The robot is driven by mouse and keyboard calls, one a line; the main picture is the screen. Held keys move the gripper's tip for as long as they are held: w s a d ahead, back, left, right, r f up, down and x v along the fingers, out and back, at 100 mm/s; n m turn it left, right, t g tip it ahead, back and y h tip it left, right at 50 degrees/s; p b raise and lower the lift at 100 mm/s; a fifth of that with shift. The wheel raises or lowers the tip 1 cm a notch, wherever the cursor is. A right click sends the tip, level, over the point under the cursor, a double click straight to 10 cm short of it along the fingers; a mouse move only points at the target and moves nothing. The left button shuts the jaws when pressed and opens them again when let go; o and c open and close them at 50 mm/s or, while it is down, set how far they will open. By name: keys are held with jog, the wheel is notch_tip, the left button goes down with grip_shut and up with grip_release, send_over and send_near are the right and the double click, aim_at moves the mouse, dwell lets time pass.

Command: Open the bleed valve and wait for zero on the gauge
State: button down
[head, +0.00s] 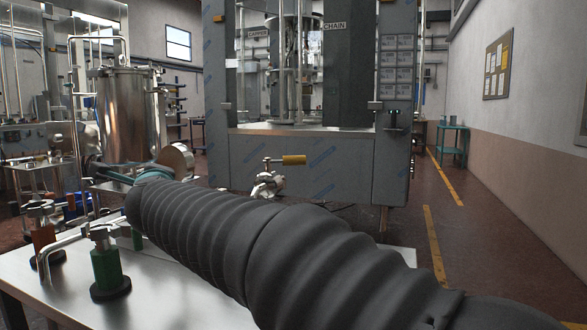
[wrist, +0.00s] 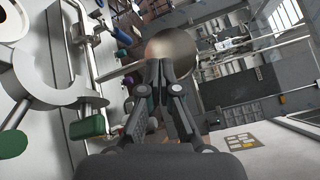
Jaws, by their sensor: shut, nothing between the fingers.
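No readable gauge dial shows. A round metal-rimmed thing (head: 178,160) stands beyond the end of my arm; I cannot tell whether it is the gauge. My gripper (wrist: 168,64) is shut and empty in the wrist view, its fingertips in front of a round shiny metal surface (wrist: 182,47). Contact cannot be told. In the head view my gripper is not distinguishable.
A steel table (head: 165,300) at the lower left carries a green-bodied fitting (head: 107,265) and bent pipework. The filler machine (head: 300,165) stands ahead. A steel tank (head: 130,115) is at the left. The floor at the right (head: 480,225) is open, marked with yellow lines.

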jog(key=s+d+f+m+h, duration=0.15)
jog(key=d+m+h, duration=0.35)
jog(key=d+h, duration=0.6)
jog(key=s+d+m+h, duration=0.2)
jog(key=d+m+h, duration=0.3)
jog(key=d+h, duration=0.5)
jog(key=y+p, duration=0.2)
send_near(301, 162)
jog(key=w+d, duration=0.4)
jog(key=shift+w+r, duration=0.4)
jog(key=shift+w, duration=0.15)
jog(key=shift+w+n, duration=0.15)
jog(key=shift+n, duration=0.15)
